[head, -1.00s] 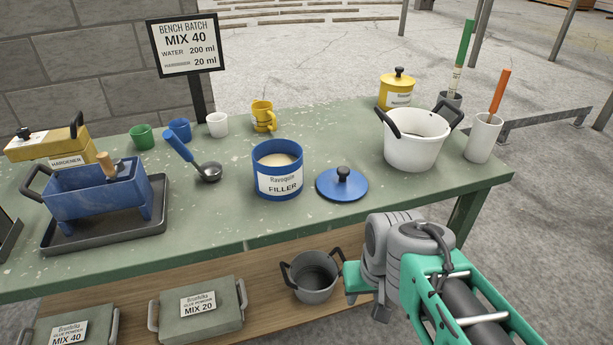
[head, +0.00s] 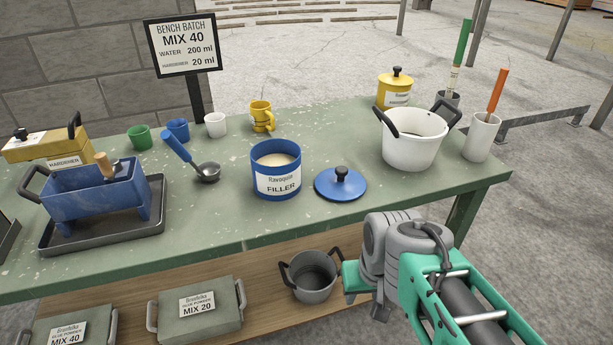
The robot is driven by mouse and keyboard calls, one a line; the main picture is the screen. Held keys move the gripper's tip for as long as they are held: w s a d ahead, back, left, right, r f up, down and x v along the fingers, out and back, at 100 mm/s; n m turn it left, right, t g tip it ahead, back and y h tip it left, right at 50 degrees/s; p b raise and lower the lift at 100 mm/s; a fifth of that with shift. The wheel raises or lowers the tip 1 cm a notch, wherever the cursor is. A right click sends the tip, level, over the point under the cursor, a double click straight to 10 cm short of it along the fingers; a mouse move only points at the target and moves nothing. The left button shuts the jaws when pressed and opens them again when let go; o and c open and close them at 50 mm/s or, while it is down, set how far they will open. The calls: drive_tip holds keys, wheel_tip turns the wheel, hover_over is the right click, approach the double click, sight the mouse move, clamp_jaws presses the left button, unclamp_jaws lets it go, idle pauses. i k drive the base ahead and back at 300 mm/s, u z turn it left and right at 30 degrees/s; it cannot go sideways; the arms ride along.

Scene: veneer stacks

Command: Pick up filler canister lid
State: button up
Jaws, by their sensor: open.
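The filler canister lid (head: 340,184) is a round blue disc with a black knob. It lies flat on the green bench top in the head view, just right of the filler canister (head: 277,172). The canister is blue with a white FILLER label, stands upright, is uncovered and holds pale filler. My gripper (head: 364,292) is at the lower right, in front of the bench edge, nearer to me than the lid and apart from it. It is open, seen only in part behind my wrist; its fingertips are hard to make out.
A white two-handled pot (head: 413,152) stands right of the lid. A blue-handled ladle (head: 208,172) lies left of the canister. A yellow lidded canister (head: 394,92) and a white holder (head: 480,140) stand at the right. The bench (head: 330,222) is clear in front of the lid.

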sight(340, 183)
drive_tip(key=u, duration=4.3)
drive_tip(key=k, duration=1.05)
drive_tip(key=z, duration=1.15)
